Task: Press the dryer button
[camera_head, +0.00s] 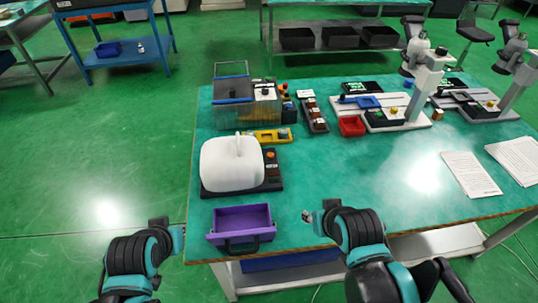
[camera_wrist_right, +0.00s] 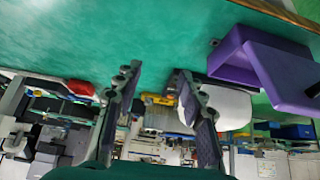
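A white rounded housing (camera_head: 231,162) with a top handle, apparently the dryer, sits on a black base (camera_head: 240,190) at the table's left side. A dark control strip with an orange-red button (camera_head: 270,155) is at its right. The white housing also shows in the right wrist view (camera_wrist_right: 228,106); I cannot make out the button there. My right gripper (camera_head: 316,216) is over the front table edge, right of and nearer than the dryer. Its fingers (camera_wrist_right: 158,80) are apart with nothing between them. My left gripper (camera_head: 169,230) is off the table's left edge; its finger opening is unclear.
A purple tray (camera_head: 240,220) stands at the front edge before the dryer. Behind the dryer are a yellow device (camera_head: 268,135), a clear-walled tank (camera_head: 234,108) and a dark button strip (camera_head: 314,115). A red bin (camera_head: 351,126) and microscopes stand farther right. The table's middle is clear.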

